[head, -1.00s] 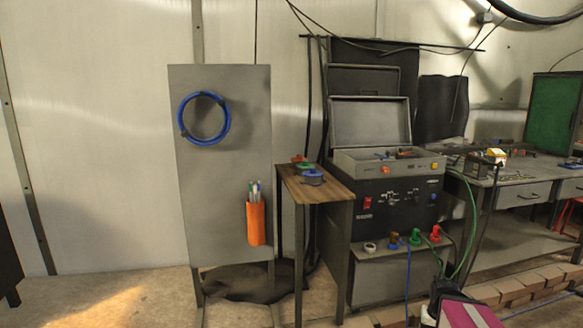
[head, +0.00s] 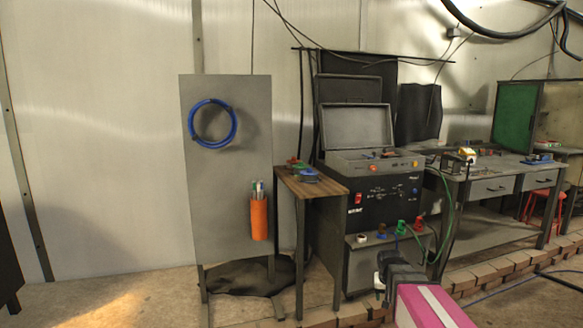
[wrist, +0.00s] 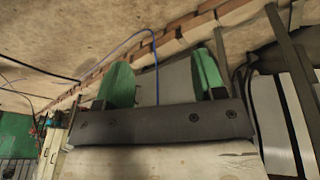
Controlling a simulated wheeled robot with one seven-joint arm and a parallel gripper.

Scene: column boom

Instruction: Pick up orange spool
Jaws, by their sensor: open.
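Several small spool-like pieces sit on the front ledge of the dark machine in the head view: a pale ring (head: 362,238), a brownish-orange piece with blue by it (head: 381,231), a green one (head: 401,227) and a red one (head: 419,223). I cannot tell for certain which is the orange spool. My arm reaches up from the bottom of the head view, below this ledge, and its end is dark and small there. In the wrist view my gripper (wrist: 163,78) is open, its two green fingertips wide apart with nothing held between them.
A small wooden-topped table (head: 322,188) holds small coloured items, left of the machine (head: 385,195). A grey panel (head: 228,232) carries a blue cable coil (head: 211,144) and an orange pen holder (head: 259,218). A long workbench (head: 490,188) stands right. Low brickwork (head: 500,262) edges the floor.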

